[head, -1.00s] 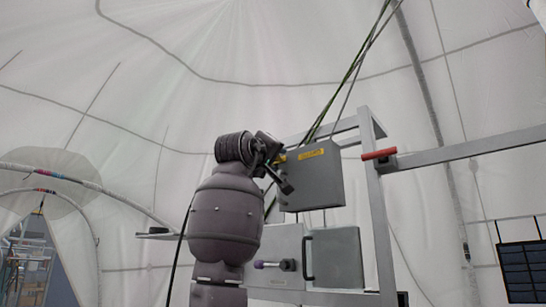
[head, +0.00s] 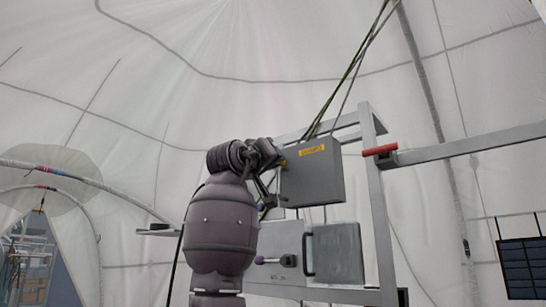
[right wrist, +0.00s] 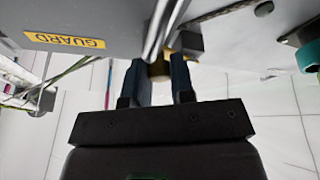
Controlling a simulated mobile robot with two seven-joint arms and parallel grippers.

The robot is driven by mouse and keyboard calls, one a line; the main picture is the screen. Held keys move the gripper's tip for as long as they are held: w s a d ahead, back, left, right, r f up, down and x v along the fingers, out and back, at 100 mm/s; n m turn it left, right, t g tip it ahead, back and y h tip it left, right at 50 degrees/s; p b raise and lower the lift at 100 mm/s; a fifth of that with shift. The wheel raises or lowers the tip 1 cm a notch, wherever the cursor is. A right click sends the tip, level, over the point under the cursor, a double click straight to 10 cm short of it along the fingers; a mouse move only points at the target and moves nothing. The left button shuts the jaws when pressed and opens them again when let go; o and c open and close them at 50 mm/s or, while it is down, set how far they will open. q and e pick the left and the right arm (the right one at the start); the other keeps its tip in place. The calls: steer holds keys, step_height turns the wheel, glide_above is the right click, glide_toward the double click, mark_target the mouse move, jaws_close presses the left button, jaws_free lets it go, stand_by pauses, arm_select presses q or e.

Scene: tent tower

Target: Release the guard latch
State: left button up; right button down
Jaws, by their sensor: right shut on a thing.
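The grey guard box (head: 312,180) with its yellow GUARD label (head: 313,149) hangs on the metal frame in the head view. The label also shows, turned over, at the upper left of the right wrist view (right wrist: 65,40). My right gripper (right wrist: 158,64) is shut on a brass-coloured knob (right wrist: 160,71) at the box's edge, beside a shiny metal rod (right wrist: 165,25). The knob appears to belong to the latch. In the head view my right arm hides the knob and most of the gripper. My left gripper is not in view.
Below the guard box are a second grey panel (head: 338,253) with a dark handle and a purple-tipped lever (head: 275,260). A red-ended bar (head: 380,150) crosses the frame's right upright (head: 380,215). Green cables (head: 350,72) run up from behind the guard box.

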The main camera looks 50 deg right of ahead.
stand_by(0.3)
steer(key=c, duration=1)
jaws_free()
arm_select(q)
steer(key=b, duration=0.1)
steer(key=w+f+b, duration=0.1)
steer(key=b, duration=0.1)
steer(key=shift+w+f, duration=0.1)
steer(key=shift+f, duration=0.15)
arm_select(e)
steer(key=v, duration=1.1)
steer(key=shift+d, duration=0.1)
